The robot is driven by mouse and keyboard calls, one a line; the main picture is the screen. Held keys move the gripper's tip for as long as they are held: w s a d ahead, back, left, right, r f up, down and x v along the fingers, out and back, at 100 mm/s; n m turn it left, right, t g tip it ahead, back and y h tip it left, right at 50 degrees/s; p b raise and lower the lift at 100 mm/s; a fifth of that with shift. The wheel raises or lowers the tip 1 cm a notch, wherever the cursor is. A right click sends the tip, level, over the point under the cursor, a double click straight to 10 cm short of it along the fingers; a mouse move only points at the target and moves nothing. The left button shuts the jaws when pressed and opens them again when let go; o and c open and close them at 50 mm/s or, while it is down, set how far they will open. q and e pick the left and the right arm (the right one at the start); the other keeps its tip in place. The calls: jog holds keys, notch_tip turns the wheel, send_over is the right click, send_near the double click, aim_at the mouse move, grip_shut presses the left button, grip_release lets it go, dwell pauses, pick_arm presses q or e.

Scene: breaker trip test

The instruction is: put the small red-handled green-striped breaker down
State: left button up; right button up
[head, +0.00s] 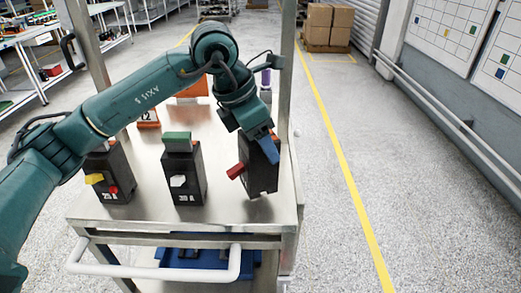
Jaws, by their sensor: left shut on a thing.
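My left gripper (268,150), with blue fingers, is shut on a black breaker (262,176) with a red handle (236,171). It holds this breaker by its top, slightly tilted, at the right side of a metal cart's top (232,210). I cannot tell whether its bottom touches the cart. Its top is hidden by the fingers, and I see no green stripe on it. A second black breaker (184,190) with a white handle and a green top stands to its left. A third (108,185), with a yellow handle, stands further left. My right gripper is not in view.
An orange number marker (148,117) and a purple object (266,78) are at the cart's back. Cart posts rise at both sides, with a white push handle (155,272) in front. Blue items lie on the lower shelf. The floor to the right is clear.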

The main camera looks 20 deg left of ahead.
pick_arm(q)
notch_tip(320, 180, down, 2)
jog(key=shift+f, duration=0.5)
jog(key=shift+f, duration=0.1)
jog(key=o, duration=0.9)
jog(key=shift+f, duration=0.15)
jog(key=o, duration=0.5)
jog(key=shift+c, duration=0.2)
